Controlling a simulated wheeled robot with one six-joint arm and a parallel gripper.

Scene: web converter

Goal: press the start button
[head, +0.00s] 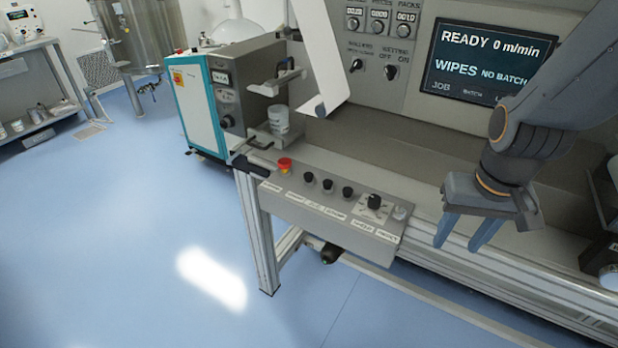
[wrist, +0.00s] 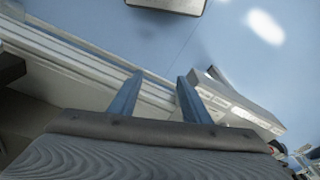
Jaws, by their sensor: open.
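A sloped control box (head: 330,210) on the machine's front edge carries a row of controls. From left they are a red mushroom button (head: 285,163), three black buttons, the left one (head: 309,177), the middle one (head: 328,184) and the right one (head: 347,192), a dial (head: 374,201) and a pale knob or button (head: 400,213). Labels sit below them, too small to read, so I cannot tell which is start. My gripper (head: 458,243) is open and empty, pointing down, right of the box and apart from it. The wrist view shows the box (wrist: 232,98) right of my fingers (wrist: 160,80).
A screen (head: 485,65) reads READY, 0 m/min, WIPES, NO BATCH. A white web (head: 318,60) hangs above the box's left part. A teal-sided unit (head: 200,105) and a white cup (head: 278,120) stand at left. Blue floor (head: 130,240) is clear in front.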

